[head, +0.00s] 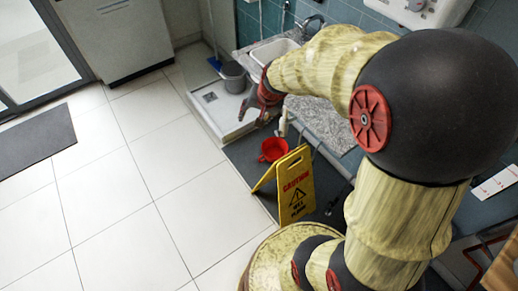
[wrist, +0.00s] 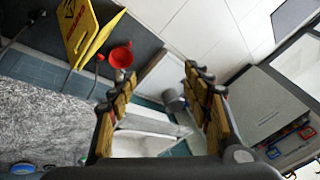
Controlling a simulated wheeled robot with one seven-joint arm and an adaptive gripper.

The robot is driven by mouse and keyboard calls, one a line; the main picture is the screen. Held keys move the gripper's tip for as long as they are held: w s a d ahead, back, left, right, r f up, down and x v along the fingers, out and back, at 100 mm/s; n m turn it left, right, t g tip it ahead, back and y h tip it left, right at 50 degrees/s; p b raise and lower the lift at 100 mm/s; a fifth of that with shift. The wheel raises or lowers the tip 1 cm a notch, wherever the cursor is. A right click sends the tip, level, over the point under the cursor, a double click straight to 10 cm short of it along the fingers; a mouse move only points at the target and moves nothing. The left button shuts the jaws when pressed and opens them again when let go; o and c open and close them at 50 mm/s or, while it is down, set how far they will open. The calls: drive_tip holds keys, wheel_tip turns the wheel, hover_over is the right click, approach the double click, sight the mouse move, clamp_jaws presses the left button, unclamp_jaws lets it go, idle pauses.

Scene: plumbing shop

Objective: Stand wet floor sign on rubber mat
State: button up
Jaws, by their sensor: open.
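The yellow wet floor sign (head: 297,186) stands upright with its legs spread, at the counter's foot. It also shows at the upper left of the wrist view (wrist: 77,32). A dark mat (head: 242,153) lies under and beside it; the foot of one leg is near the mat's tile-side edge. A separate grey mat (head: 36,139) lies on the tiles at far left. I cannot tell which is the rubber mat. My gripper (head: 253,111) is open and empty, above the floor beyond the sign and apart from it. Its two fingers (wrist: 155,86) show spread in the wrist view.
A red container (head: 272,149) sits on the dark mat just behind the sign. A grey bucket (head: 233,78) stands in the low white basin (head: 208,118). A stone counter with a sink (head: 272,52) runs along the right. The white tiles (head: 120,190) at left are clear.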

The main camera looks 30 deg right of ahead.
drive_tip(key=s+a+r+n, duration=0.4)
drive_tip(key=s+r, duration=0.3)
drive_tip(key=s, duration=0.3)
drive_tip(key=s+a+r+n, duration=0.4)
drive_tip(key=s+a+r, duration=0.3)
drive_tip(key=s, duration=0.4)
drive_tip(key=shift+r+t, duration=0.3)
